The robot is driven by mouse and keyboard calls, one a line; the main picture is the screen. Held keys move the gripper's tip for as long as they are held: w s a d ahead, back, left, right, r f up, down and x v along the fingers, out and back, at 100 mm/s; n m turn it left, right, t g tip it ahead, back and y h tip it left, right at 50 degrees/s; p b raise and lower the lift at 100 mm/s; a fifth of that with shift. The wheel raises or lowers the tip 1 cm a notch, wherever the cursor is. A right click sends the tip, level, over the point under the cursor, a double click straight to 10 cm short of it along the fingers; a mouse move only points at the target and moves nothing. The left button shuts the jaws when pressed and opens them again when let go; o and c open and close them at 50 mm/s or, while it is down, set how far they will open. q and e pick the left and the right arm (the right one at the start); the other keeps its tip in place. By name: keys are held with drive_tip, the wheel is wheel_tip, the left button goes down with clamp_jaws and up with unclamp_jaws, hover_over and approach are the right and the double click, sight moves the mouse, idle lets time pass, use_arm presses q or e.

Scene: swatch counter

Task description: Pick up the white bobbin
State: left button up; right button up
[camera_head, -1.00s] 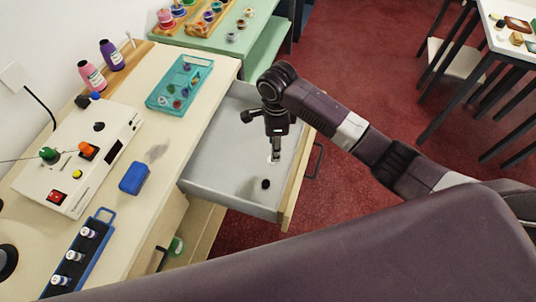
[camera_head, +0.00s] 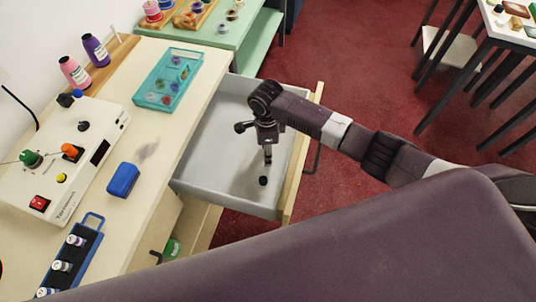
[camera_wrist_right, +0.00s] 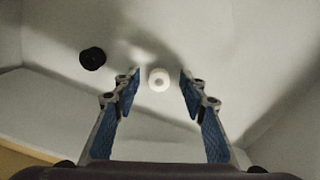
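The white bobbin (camera_wrist_right: 159,79) lies on the floor of the open drawer (camera_head: 212,178). In the right wrist view it sits between and just beyond my right gripper's two blue-padded fingers (camera_wrist_right: 160,82), with gaps on both sides. My right gripper is open and empty, pointing down into the drawer; it also shows in the head view (camera_head: 267,158). In the head view I cannot make out the white bobbin, likely hidden by the gripper. My left gripper is not in view.
A black bobbin (camera_head: 263,180) lies near the white one, left of the fingers in the wrist view (camera_wrist_right: 92,58). Drawer walls surround the gripper. On the counter are a teal tray (camera_head: 168,80), a blue block (camera_head: 123,179) and a blue rack of spools (camera_head: 88,238).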

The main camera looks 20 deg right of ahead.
drive_tip(key=shift+f, duration=0.2)
drive_tip(key=c, duration=0.8)
drive_tip(key=shift+c, duration=0.2)
